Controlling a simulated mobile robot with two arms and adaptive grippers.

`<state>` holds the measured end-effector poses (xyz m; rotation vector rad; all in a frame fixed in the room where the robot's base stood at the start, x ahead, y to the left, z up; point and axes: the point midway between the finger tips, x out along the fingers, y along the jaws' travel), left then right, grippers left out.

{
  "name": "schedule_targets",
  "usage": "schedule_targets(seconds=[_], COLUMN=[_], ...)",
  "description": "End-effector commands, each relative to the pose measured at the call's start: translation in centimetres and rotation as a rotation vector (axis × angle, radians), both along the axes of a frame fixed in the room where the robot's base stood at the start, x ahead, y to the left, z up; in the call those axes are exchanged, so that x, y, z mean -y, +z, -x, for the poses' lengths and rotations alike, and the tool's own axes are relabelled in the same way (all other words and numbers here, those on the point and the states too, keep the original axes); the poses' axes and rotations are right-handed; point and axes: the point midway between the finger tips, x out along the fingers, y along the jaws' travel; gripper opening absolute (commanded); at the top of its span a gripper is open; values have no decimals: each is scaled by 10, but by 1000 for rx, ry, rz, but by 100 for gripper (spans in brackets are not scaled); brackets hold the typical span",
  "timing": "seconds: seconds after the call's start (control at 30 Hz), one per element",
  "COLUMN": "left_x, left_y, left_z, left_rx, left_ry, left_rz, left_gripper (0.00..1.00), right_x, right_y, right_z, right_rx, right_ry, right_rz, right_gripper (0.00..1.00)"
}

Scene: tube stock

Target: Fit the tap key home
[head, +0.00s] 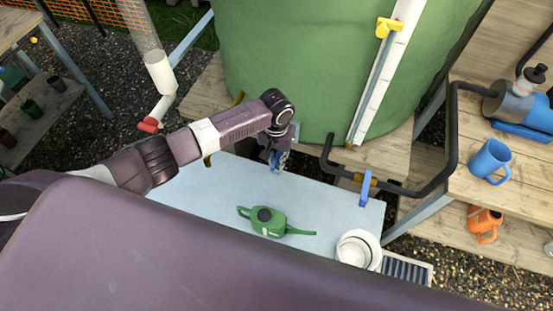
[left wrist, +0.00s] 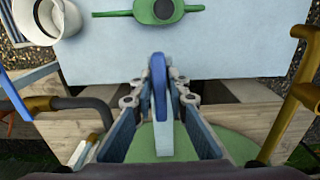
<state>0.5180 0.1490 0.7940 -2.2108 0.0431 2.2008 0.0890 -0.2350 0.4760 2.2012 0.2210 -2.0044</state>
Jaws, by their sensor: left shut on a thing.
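My left gripper (head: 275,162) is in front of the green tank, above the pale blue table. It is shut on a blue key (left wrist: 159,75), which stands upright between the fingers (left wrist: 159,100) in the left wrist view. A brass tap (left wrist: 308,90) is at the right of that view, apart from the key; parts of brass fittings (head: 207,160) show beside my left arm in the head view. Another brass valve on the black pipe has a blue lever (head: 365,188). My right gripper is not in view.
A green watering can (head: 267,220) and a white pot (head: 357,249) are on the pale blue table (head: 200,195). The green tank (head: 300,70) stands behind. The black pipe (head: 452,130) runs to the right, near a blue mug (head: 489,160).

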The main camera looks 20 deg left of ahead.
Motion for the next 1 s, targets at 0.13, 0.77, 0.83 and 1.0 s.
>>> schedule_targets(seconds=[0.13,0.77,0.83,1.0], left_x=[0,-1,-1,-1], left_y=[-4,-5,-5,-5], left_z=[4,5,5,6], left_rx=[-8,-11,-12,-12], left_ry=[-1,0,1,1], left_rz=[-2,-2,-2,-2], left_gripper=[0,0,0,0], right_x=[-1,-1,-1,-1], right_y=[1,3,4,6], right_z=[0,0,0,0], right_rx=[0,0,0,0], right_ry=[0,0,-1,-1], right_rz=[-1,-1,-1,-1], right_gripper=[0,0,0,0])
